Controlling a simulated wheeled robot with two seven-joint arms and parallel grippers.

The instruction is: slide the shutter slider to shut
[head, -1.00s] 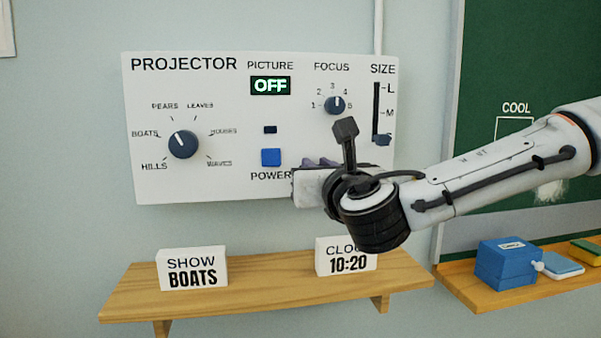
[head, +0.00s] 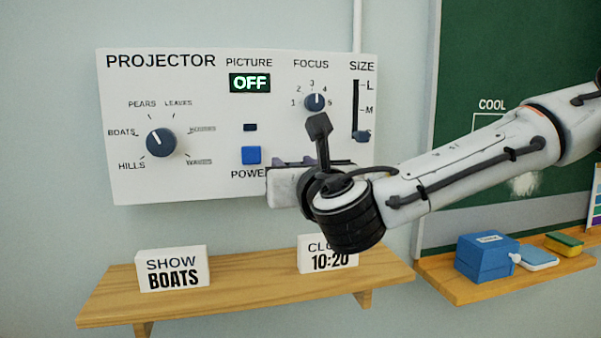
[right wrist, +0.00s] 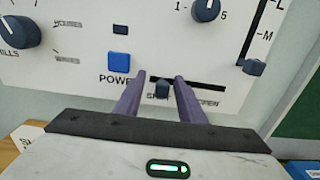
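The shutter slider is a small dark knob (right wrist: 162,90) in a horizontal slot low on the white projector panel (head: 215,180). In the right wrist view it sits near the slot's left end, above the partly hidden SHUT label; the slot runs on right towards OPEN. My right gripper (right wrist: 160,77) is open, its two purple fingers on either side of the knob, with gaps visible beside it. In the head view my right gripper (head: 298,162) covers this part of the panel and hides the knob. My left gripper is not in view.
The blue power button (right wrist: 119,62) is just left of the fingers. The size slider (right wrist: 254,67) is up to the right. A wooden shelf (head: 235,295) below holds a SHOW BOATS sign (head: 172,270) and a clock sign (head: 328,256). A blue box (head: 486,257) stands on the right ledge.

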